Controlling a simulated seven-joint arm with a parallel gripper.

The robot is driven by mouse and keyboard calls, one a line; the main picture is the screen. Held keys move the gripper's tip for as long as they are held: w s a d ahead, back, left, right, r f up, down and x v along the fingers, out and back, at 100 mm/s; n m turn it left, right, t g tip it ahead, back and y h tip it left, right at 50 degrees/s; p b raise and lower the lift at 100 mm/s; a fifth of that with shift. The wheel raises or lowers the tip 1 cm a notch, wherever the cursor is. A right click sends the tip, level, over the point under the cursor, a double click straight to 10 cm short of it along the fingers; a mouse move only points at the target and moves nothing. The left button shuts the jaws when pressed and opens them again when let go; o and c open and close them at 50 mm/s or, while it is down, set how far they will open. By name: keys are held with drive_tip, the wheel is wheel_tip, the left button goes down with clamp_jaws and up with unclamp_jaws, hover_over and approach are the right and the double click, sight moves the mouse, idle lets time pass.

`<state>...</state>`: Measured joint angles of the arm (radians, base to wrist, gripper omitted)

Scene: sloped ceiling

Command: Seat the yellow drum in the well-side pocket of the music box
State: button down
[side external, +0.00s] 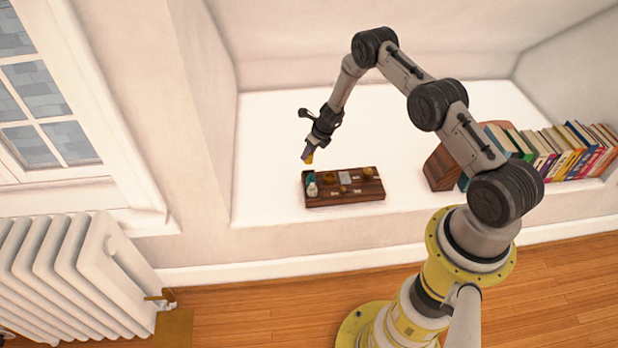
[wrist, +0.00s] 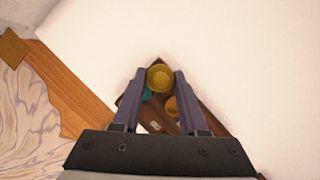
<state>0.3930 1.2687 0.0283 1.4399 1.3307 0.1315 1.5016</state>
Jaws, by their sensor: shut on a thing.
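The yellow drum (wrist: 159,77) sits between my gripper's two fingertips (wrist: 160,80) in the wrist view. In the side external view my gripper (side external: 308,156) is shut on the drum (side external: 309,159), held above the far left end of the music box. The music box (side external: 345,199) is a dark brown wooden block on the white ledge. On its top are a teal piece (side external: 310,178), a white piece (side external: 312,190) and several small yellow-brass parts (side external: 368,173). In the wrist view the box (wrist: 215,122) is partly hidden behind the fingers and the drum. I cannot make out the pockets.
A row of books (side external: 560,150) with a brown wooden bookend (side external: 441,168) stands on the ledge to the right. A white radiator (side external: 75,265) and a window are at the left. The white ledge (side external: 270,130) is clear behind and left of the box.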

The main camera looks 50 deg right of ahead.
wheel_tip(320, 180, down, 8)
drive_tip(key=shift+d+f, duration=0.1)
idle(0.4)
drive_tip(key=shift+f, duration=0.1)
drive_tip(key=shift+c, duration=2.2)
unclamp_jaws()
drive_tip(key=shift+s, duration=0.1)
